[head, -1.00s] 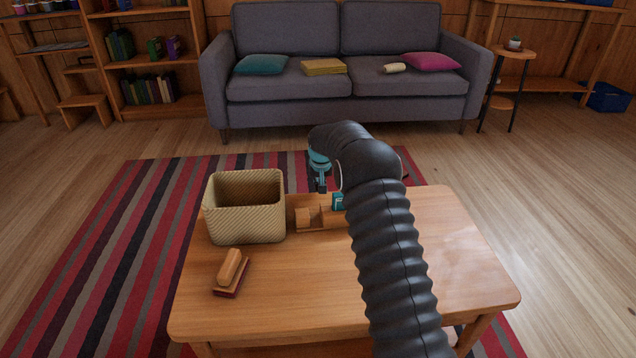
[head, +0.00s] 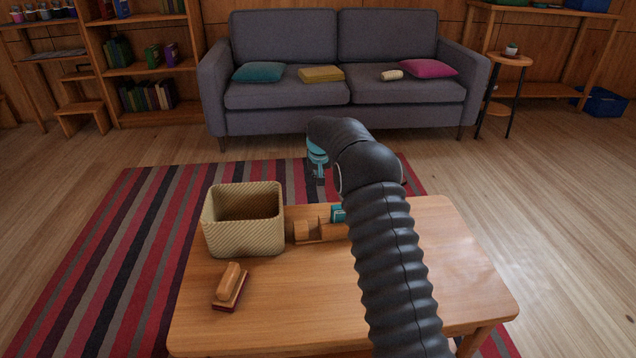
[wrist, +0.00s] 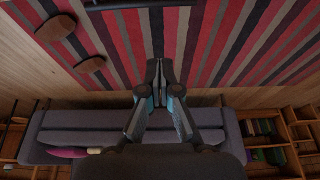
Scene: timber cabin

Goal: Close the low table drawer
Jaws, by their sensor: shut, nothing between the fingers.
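The low wooden table (head: 440,275) stands in front of me in the head view. Its drawer cannot be made out; the table top and my arm hide much of what is below. My gripper (head: 318,175) is past the table's far edge, above the striped rug, and partly hidden by my own wrist. In the wrist view my gripper (wrist: 160,66) has its fingertips together with nothing between them, and the rug and sofa lie beyond. A dark bar crosses the top of that view; I cannot tell what it is.
On the table are a woven basket (head: 243,238), a brush-like wooden block (head: 230,287) and a wooden holder (head: 306,232) with a teal item (head: 337,214). A grey sofa (head: 345,92) stands behind the striped rug (head: 150,225). Bare floor lies right of the table.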

